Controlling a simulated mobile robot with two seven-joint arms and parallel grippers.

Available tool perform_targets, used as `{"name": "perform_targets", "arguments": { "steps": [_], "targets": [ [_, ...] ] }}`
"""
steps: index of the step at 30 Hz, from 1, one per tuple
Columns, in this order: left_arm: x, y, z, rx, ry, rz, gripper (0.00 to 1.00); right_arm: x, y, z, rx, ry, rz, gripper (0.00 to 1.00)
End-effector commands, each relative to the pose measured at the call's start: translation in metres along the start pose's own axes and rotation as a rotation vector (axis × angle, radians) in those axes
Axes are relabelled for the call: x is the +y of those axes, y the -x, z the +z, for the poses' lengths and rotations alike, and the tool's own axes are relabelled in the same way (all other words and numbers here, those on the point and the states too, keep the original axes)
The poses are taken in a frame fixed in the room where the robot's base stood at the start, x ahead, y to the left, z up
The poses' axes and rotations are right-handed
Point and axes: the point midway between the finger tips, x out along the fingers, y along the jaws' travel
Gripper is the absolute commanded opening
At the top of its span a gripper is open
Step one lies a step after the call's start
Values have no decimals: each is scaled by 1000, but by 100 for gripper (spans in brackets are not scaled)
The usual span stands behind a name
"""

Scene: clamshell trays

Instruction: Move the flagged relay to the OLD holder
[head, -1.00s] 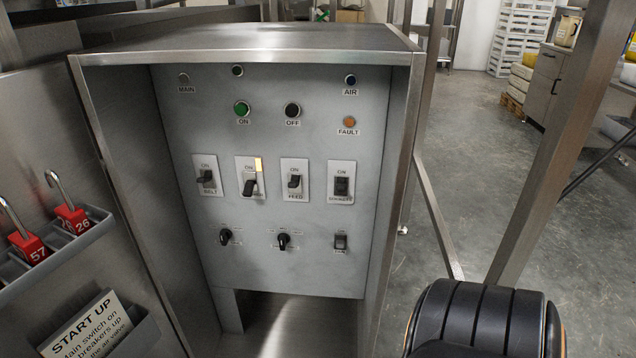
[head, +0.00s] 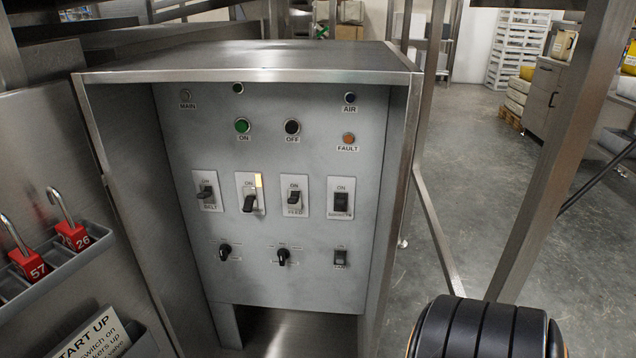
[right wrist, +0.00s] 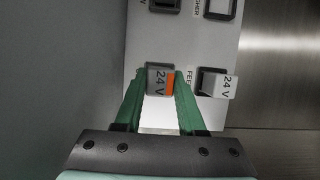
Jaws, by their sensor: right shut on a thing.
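The flagged relay (right wrist: 157,82) is a small grey block marked 24 V with an orange strip, in the right wrist view. My right gripper (right wrist: 160,72) has its green fingers on both sides of it and is shut on it. I cannot tell whether the relay is seated or lifted clear of the panel. A second relay (right wrist: 211,84) with a plain white 24 V label sits to its right. I see no holder marked OLD. In the head view only part of my right arm shows at the lower right. My left gripper is not in view.
In the right wrist view a white-framed place (right wrist: 219,8) and a dark socket (right wrist: 164,4) are above. The head view shows a steel cabinet with a switch panel (head: 265,215), a rack (head: 60,262) with red padlocks at left, and a steel post (head: 550,140) at right.

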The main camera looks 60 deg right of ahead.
Motion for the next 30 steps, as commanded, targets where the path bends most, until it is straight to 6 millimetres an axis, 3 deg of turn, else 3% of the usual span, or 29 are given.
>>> {"name": "perform_targets", "arguments": {
  "steps": [30],
  "targets": [
    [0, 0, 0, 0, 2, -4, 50, 0, -6, -2, 0, -1, 0, 0]
  ]
}}
